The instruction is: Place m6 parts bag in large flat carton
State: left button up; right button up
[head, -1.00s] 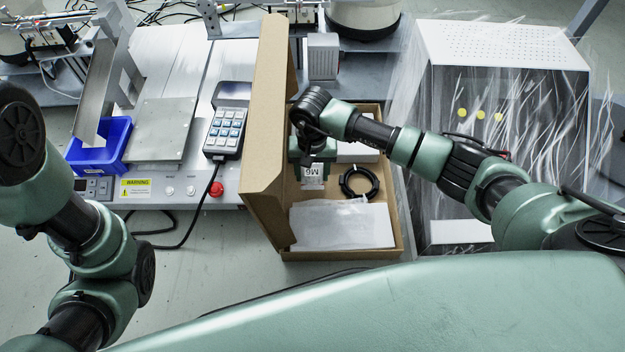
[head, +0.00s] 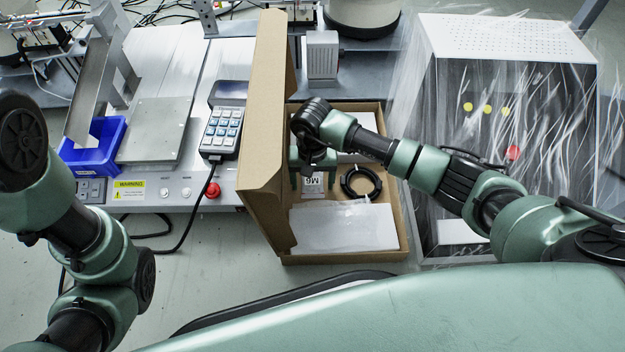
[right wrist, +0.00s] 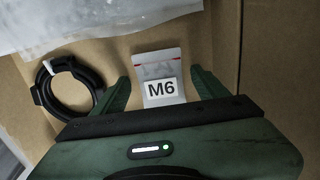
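The M6 parts bag (head: 313,185) is a small clear bag with a white M6 label. It lies in the large flat carton (head: 398,225), an open brown box with its lid raised on the left. My right gripper (head: 313,178) is over the carton, pointing down. In the right wrist view, its fingers (right wrist: 162,88) are spread on either side of the M6 bag (right wrist: 163,68), with a gap on each side. My left arm shows at the left of the head view, but its gripper is not in view.
The carton also holds a black cable coil (head: 361,183) and a flat translucent bag (head: 345,228). The raised lid (head: 262,130) stands close to my right gripper's left side. Left of it are a keypad (head: 222,130) and a blue bin (head: 93,150).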

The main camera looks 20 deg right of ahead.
aim_at(312, 184)
notch_tip(312, 184, up, 12)
jog(key=p, duration=0.9)
jog(key=shift+r, duration=0.2)
dwell(0.6)
